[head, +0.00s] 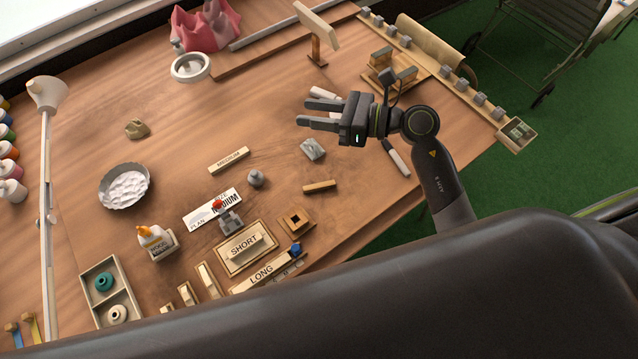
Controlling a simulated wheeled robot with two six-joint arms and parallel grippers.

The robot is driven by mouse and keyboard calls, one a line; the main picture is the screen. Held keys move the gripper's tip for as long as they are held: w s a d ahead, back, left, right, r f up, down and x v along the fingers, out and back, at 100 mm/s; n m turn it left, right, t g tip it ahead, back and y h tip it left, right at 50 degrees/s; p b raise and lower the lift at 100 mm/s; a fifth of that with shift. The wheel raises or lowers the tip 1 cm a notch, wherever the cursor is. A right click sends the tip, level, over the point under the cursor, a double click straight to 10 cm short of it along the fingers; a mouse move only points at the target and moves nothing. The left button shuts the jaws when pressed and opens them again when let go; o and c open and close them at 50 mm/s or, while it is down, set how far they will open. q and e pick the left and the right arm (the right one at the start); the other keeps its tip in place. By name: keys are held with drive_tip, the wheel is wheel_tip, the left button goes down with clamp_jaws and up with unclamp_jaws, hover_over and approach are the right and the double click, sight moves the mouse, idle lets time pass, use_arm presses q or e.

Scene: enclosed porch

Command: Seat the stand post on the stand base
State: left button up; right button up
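The stand base looks to be a small square wooden block with a dark central socket (296,222); no post stands in it. Several wooden bars could be the stand post: a loose one (320,186) lies just above and right of the base, another lies on the tray marked SHORT (232,265), and one is by the tray marked LONG (245,288). A bar-like piece marked MEDIUM (229,160) lies farther up. A card reading MEDIUM (203,216) lies left of the base. My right gripper (303,112) is open and empty, above the table beyond these pieces. My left gripper is out of view.
A grey block (313,149) lies below my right gripper. A grey weight (256,178), a glue bottle (152,236), a bowl (125,186) and a two-part tray (128,293) stand to the left. A tall lamp (46,180) rises at far left.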

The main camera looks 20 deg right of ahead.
wheel_tip(320, 180, down, 6)
drive_tip(key=s+d+n+g+h, duration=0.1)
drive_tip(key=d+n+g+h, duration=0.1)
drive_tip(key=n+g+h, duration=0.65)
drive_tip(key=h, duration=0.2)
approach(320, 185)
drive_tip(key=f+b, duration=0.1)
drive_tip(key=b, duration=0.3)
drive_tip(key=f+b, duration=0.1)
drive_tip(key=b, duration=0.2)
drive_tip(key=shift+s+d+f+m+y+b, duration=0.1)
drive_tip(key=shift+s+f+m+y+b, duration=0.15)
drive_tip(key=shift+s+f+b, duration=0.15)
drive_tip(key=shift+f, duration=0.1)
drive_tip(key=shift+w+a+f+p, duration=0.1)
drive_tip(key=shift+a+f+p, duration=0.25)
drive_tip(key=shift+a, duration=0.1)
drive_tip(key=x, duration=0.3)
drive_tip(key=shift+w+a+f+p, duration=0.1)
drive_tip(key=shift+w+a+p, duration=0.1)
drive_tip(key=shift+a+p, duration=0.15)
drive_tip(key=shift+a+f, duration=0.1)
drive_tip(key=shift+f, duration=0.3)
clamp_jaws()
